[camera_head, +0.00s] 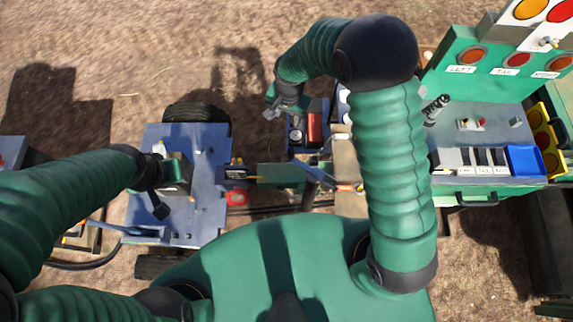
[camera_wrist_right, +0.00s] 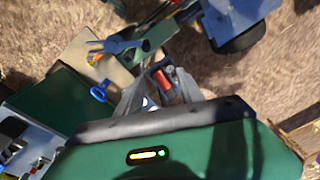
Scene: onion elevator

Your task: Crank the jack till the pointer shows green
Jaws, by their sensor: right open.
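My right gripper (camera_head: 272,112) hangs from the bent right arm, beside the blue tray (camera_head: 290,140) with a red cylinder (camera_head: 314,127). In the right wrist view my right gripper (camera_wrist_right: 158,95) has its fingers apart, and the red cylinder (camera_wrist_right: 162,78) shows beyond and between them; nothing is visibly held. A blue rod-like handle (camera_head: 318,174) lies near the green beam; a blue handle (camera_wrist_right: 120,45) shows in the wrist view. I cannot tell which part is the jack's crank, and no pointer is readable. My left gripper (camera_head: 158,205) is over the blue cart (camera_head: 205,205); its jaws are unclear.
A green beam (camera_head: 283,174) runs right from the wheeled cart. A green console (camera_head: 470,85) with red and orange lights stands at right, above a grey bench with a blue bin (camera_head: 525,160). My right arm hides the middle right. Dry ground lies open behind.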

